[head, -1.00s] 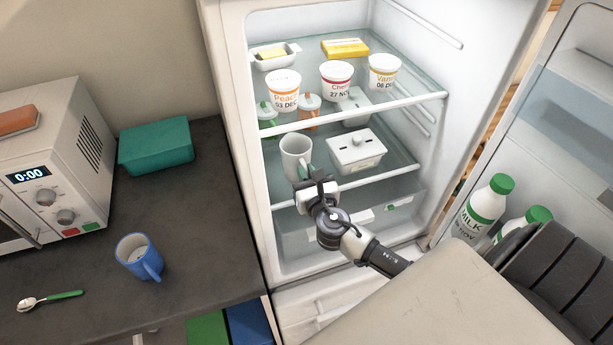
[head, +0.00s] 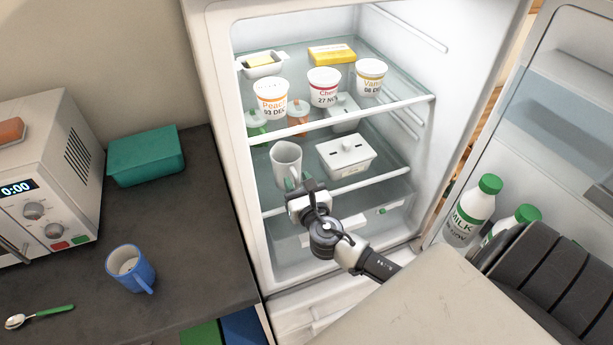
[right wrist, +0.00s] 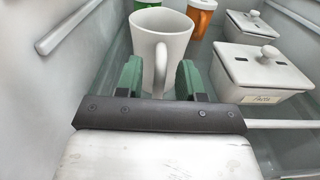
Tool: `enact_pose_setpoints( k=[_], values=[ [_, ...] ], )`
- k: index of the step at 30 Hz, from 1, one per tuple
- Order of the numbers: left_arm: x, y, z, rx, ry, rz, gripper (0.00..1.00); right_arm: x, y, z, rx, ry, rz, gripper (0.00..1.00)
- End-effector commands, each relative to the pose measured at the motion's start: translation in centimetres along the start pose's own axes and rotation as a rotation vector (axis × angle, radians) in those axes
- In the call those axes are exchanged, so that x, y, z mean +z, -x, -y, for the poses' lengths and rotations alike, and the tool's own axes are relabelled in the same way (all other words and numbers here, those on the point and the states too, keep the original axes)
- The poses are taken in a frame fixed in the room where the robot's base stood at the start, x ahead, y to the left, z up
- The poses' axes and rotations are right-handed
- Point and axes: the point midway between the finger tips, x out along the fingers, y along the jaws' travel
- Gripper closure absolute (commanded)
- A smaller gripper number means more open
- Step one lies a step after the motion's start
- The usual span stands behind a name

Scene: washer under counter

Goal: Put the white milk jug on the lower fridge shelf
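The white milk jug (head: 286,160) stands upright at the front left of the lower fridge shelf (head: 345,186), its handle towards me. My right gripper (head: 298,186) is just in front of it. In the right wrist view, the two green fingers of the gripper (right wrist: 161,82) are apart, one on each side of the handle of the jug (right wrist: 160,40), with gaps showing between. The jug's base is hidden behind the gripper there. My left gripper is not in view.
A white lidded box (head: 346,158) stands right of the jug, with an orange-bodied container (right wrist: 200,18) behind. The upper shelf (head: 340,118) holds several tubs. The open fridge door (head: 560,130) is at the right, with milk bottles (head: 470,212). A blue mug (head: 128,268) stands on the counter.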

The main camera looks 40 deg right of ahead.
Motion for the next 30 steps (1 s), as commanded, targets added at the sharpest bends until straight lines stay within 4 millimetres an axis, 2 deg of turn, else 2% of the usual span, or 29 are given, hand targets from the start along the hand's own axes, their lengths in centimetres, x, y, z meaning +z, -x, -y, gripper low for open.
enact_pose_setpoints(
  k=[9,15,21,30],
  values=[
    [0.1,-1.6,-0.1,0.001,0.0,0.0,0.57,-0.5,6.7,0.0,0.002,0.0,-0.004,0.62],
    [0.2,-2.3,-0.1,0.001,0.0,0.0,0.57,-0.3,10.0,0.0,0.001,0.0,-0.002,0.62],
    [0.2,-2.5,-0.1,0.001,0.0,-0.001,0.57,-0.1,11.3,0.0,0.001,0.0,-0.001,0.62],
    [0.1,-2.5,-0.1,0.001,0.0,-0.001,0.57,0.0,11.4,0.0,-0.001,-0.004,-0.001,0.62]
  ],
)
